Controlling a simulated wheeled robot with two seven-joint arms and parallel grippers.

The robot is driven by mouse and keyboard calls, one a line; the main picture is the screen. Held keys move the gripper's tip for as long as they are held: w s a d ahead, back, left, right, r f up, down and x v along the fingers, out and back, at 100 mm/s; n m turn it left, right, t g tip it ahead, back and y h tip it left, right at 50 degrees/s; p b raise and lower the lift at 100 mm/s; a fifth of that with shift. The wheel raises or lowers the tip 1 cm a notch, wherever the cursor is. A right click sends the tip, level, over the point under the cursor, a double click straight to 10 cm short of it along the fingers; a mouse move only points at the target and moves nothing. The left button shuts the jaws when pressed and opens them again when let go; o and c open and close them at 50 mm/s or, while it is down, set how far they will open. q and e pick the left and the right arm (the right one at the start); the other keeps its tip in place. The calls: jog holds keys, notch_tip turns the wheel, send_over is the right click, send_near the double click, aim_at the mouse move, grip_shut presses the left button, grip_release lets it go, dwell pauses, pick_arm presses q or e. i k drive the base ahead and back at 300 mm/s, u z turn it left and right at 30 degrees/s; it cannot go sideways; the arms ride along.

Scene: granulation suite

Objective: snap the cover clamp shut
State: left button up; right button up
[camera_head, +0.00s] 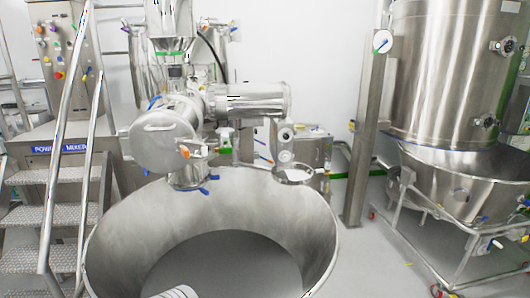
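A round steel cover (160,146) with a bar handle closes the front end of the horizontal mill body, left of centre. A small orange-tipped lever (185,152) sits at the cover's lower right edge. It may be the cover clamp; whether it is open or shut is too small to tell. Neither of my grippers can be made out. A pale ribbed piece shows at the bottom edge, inside the big bowl's outline, and I cannot tell what it is.
A large open steel bowl (315,215) fills the foreground below the mill. Metal steps with rails (55,175) stand left. A steel post (368,140) and a big vessel on a wheeled frame (455,70) stand right. Grey floor between bowl and post is clear.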

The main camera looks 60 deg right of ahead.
aim_at(186, 152)
jog(key=z, duration=2.15)
